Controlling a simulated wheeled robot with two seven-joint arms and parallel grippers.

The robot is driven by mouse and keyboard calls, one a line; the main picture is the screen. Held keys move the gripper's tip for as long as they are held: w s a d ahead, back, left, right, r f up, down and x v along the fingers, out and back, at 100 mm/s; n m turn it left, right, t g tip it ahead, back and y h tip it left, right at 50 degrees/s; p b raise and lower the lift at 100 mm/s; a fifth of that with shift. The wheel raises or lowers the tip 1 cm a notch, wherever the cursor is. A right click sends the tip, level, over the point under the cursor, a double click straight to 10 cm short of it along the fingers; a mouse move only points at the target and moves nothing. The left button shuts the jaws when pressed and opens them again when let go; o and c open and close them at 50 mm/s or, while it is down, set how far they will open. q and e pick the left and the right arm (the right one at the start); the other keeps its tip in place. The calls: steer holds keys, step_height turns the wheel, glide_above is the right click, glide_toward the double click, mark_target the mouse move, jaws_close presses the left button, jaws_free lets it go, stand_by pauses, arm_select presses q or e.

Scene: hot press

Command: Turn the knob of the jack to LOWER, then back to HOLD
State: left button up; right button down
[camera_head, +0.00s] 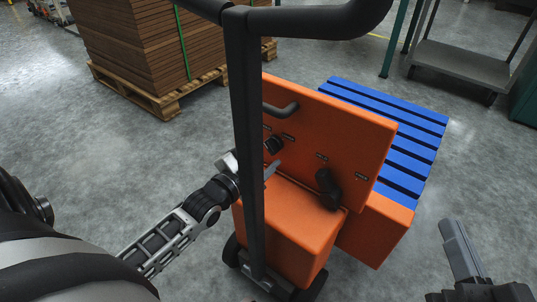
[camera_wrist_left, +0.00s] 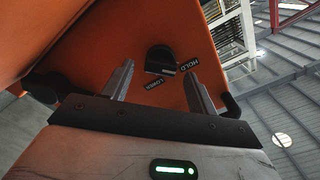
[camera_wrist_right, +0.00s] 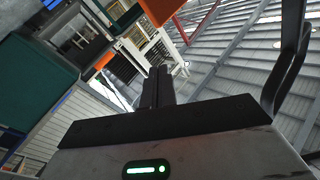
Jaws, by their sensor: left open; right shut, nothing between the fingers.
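The orange jack (camera_head: 329,134) stands in the middle of the head view behind its black handle post. Its black knob (camera_head: 273,145) is on the left of the sloped panel. In the left wrist view the knob (camera_wrist_left: 160,56) is ahead of the fingers, with the HOLD label (camera_wrist_left: 188,65) to its right and the LOWER label (camera_wrist_left: 160,85) below it. Which label it points at is hard to tell. My left gripper (camera_head: 265,160) is open at the knob, its fingers to either side in the wrist view; contact is not clear. My right gripper (camera_head: 451,226) is shut and empty.
A black post (camera_head: 246,130) partly hides the left gripper. A second black control (camera_head: 327,188) sits on the panel's right. A blue slatted pallet (camera_head: 400,130) lies behind the jack, stacked brown boards (camera_head: 130,45) at the back left. The floor around my right gripper is clear.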

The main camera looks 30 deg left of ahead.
mark_target(272, 146)
arm_select(q)
steer(key=shift+w+d, duration=0.1)
steer(key=shift+w, duration=1)
arm_select(e)
steer(key=shift+w+d+r+n+t, duration=0.1)
steer(key=shift+w+r+n+t, duration=0.2)
steer(key=shift+r+n+t, duration=0.35)
steer(key=shift+r, duration=0.1)
arm_select(q)
steer(key=c, duration=1)
